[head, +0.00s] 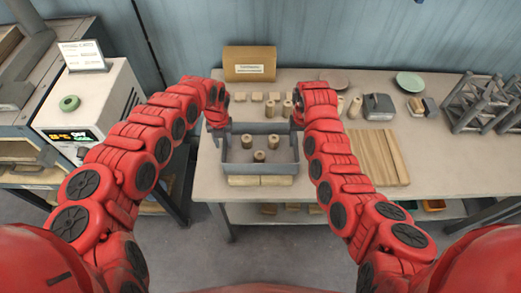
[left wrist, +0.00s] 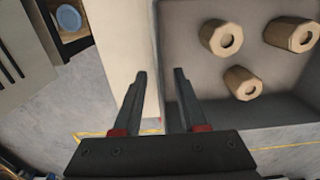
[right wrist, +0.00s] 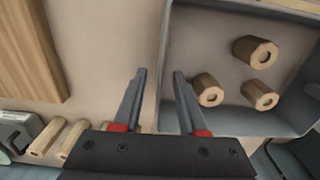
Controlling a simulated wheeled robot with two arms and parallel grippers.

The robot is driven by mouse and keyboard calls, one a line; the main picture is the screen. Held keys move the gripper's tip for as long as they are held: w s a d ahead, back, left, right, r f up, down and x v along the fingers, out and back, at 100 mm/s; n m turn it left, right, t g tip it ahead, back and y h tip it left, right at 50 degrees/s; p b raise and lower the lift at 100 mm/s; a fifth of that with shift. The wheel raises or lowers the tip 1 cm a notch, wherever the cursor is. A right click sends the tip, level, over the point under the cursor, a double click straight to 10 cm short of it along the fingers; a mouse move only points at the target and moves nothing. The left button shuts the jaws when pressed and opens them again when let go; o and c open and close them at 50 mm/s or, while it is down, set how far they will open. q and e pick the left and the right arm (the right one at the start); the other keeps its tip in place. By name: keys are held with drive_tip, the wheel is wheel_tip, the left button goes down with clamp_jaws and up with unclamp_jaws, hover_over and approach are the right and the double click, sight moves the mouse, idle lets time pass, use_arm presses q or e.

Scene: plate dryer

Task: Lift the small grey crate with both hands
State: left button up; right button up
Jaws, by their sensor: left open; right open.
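The small grey crate (head: 260,168) sits near the front edge of the table, with 3 wooden pieces (head: 260,156) with holes standing inside it. My left gripper (head: 217,122) is at the crate's left side. In the left wrist view its open fingers (left wrist: 158,100) point down on either side of the crate's wall (left wrist: 164,60), with nothing held. My right gripper (head: 299,120) is at the crate's right side. I cannot tell whether any finger touches the crate.
A cardboard box (head: 249,62) and several small wooden blocks stand behind the crate. A striped wooden board (head: 376,157) lies to its right, with a grey device (head: 378,106) behind it. A metal truss (head: 474,102) stands far right. A white machine (head: 90,105) is at the left.

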sight(224, 148)
use_arm(q)
drive_tip(key=shift+f, duration=1.85)
use_arm(e)
drive_tip(key=shift+f, duration=1.85)
use_arm(q)
clamp_jaws()
use_arm(e)
clamp_jaws()
